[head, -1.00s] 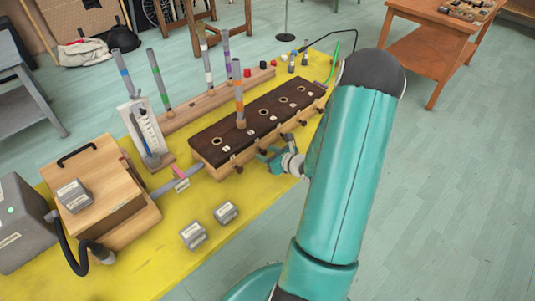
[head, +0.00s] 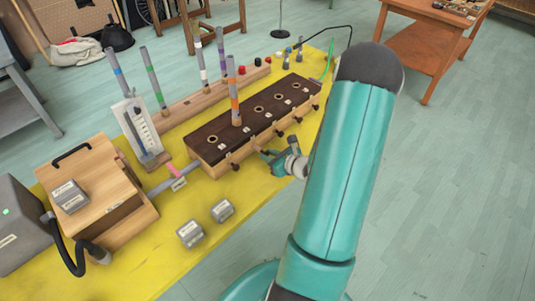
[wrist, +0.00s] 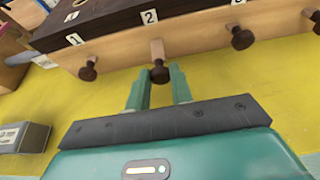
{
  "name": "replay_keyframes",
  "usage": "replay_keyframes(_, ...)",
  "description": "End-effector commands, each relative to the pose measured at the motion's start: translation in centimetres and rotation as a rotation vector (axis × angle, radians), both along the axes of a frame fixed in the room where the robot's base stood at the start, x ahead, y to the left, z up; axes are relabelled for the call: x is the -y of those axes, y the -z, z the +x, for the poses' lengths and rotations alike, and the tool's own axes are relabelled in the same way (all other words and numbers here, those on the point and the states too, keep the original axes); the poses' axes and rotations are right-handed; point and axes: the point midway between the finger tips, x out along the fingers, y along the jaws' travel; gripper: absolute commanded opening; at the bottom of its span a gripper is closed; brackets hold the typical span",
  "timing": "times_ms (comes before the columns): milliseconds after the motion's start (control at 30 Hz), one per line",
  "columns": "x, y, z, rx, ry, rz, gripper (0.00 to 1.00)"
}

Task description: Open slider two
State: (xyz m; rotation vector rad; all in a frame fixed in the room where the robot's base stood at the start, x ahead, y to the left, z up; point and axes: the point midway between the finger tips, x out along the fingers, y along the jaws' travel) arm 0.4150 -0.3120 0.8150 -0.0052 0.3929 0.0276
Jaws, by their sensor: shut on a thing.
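The dark-topped wooden box (head: 205,155) stands on the yellow table, with a row of dark slider knobs along its front. In the wrist view, slider two's dark knob (wrist: 159,75) is below the label 2 (wrist: 149,17). Its pale wooden shaft (wrist: 157,48) shows, sticking out of the box front. My gripper (wrist: 158,82) is shut on this knob, one green finger on each side. In the head view my gripper (head: 272,156) is at the box front; the held knob is hard to make out there.
Slider one's knob (wrist: 88,72) is left of my gripper and another knob (wrist: 242,37) is right. An orange-banded tube (head: 234,92) stands on the box. Two small grey blocks (head: 190,233) (head: 222,210) lie on the table nearby.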

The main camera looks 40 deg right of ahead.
Motion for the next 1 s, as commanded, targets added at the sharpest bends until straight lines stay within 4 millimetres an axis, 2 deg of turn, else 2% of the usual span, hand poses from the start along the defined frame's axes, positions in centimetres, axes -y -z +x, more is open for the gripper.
replay_keyframes(33,0.0,0.0,0.0,0.001,0.000,0.000,0.26)
replay_keyframes(100,0.0,0.0,0.0,0.001,0.000,0.000,0.40)
replay_keyframes(133,0.0,0.0,0.0,0.001,0.000,0.000,0.43)
replay_keyframes(400,0.0,0.0,0.0,0.000,0.000,-0.001,0.43)
replay_keyframes(533,0.1,-0.3,-0.8,-0.001,0.000,-0.002,0.43)
replay_keyframes(667,0.2,-1.2,-2.7,0.000,0.002,-0.002,0.43)
replay_keyframes(1000,0.4,-4.0,-9.6,0.000,0.003,-0.003,0.43)
